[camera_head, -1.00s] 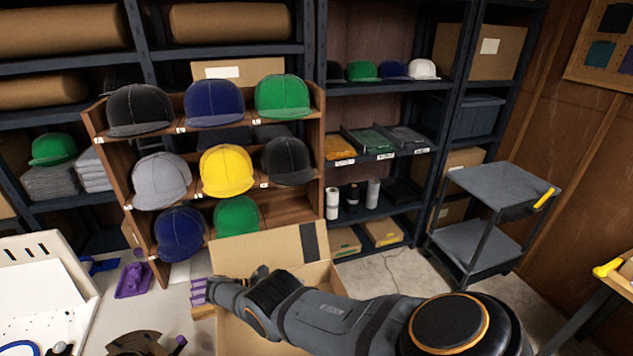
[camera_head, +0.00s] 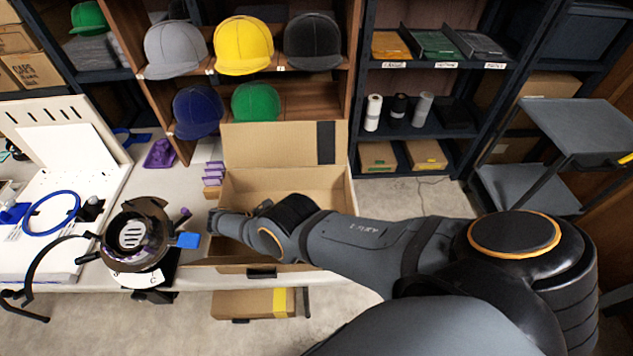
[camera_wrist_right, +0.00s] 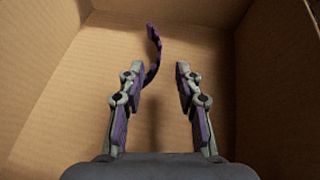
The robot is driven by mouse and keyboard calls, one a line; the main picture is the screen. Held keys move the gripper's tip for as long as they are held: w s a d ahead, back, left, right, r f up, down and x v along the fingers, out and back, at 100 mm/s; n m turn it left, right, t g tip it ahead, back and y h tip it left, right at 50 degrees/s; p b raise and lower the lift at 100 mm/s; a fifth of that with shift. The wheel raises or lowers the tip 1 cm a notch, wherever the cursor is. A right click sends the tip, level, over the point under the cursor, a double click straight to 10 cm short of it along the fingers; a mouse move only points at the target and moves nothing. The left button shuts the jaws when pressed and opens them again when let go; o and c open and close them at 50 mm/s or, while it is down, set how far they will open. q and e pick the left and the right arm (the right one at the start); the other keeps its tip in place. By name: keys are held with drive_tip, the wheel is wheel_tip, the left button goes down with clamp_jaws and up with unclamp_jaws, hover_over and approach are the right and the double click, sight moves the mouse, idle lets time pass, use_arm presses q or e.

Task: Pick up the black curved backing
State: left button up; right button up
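In the right wrist view a thin dark, purplish curved strip (camera_wrist_right: 155,50) shows inside a cardboard box (camera_wrist_right: 45,60), partly hidden behind the left finger; it looks like the curved backing. My right gripper (camera_wrist_right: 162,75) is open in the box, with a clear gap between its fingers. The strip is at the tip of the left finger, not between both; whether they touch I cannot tell. In the head view my right arm crosses the open box (camera_head: 250,145), and its fingers are hidden. My left gripper is not in view.
The box stands on the white table (camera_head: 193,245). Left of it are a round cap fixture (camera_head: 135,232), a blue hoop (camera_head: 50,213), a purple tray (camera_head: 160,154) and stacked purple pieces (camera_head: 213,172). A cap shelf (camera_head: 305,100) stands behind. A grey cart (camera_head: 580,125) is at right.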

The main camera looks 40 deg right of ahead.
drive_tip(key=shift+s+d+f, duration=0.15)
drive_tip(key=shift+d, duration=0.15)
drive_tip(key=shift+d+f, duration=0.1)
drive_tip(key=shift+d, duration=0.05)
drive_tip(key=p+x, duration=0.1)
drive_tip(key=x, duration=0.3)
drive_tip(key=shift+s+d+f, duration=0.1)
drive_tip(key=shift+d, duration=0.25)
drive_tip(key=shift+a, duration=0.1)
drive_tip(key=shift+c, duration=1.2)
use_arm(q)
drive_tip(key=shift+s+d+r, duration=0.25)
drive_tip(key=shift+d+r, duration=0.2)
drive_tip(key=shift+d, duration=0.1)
use_arm(e)
clamp_jaws()
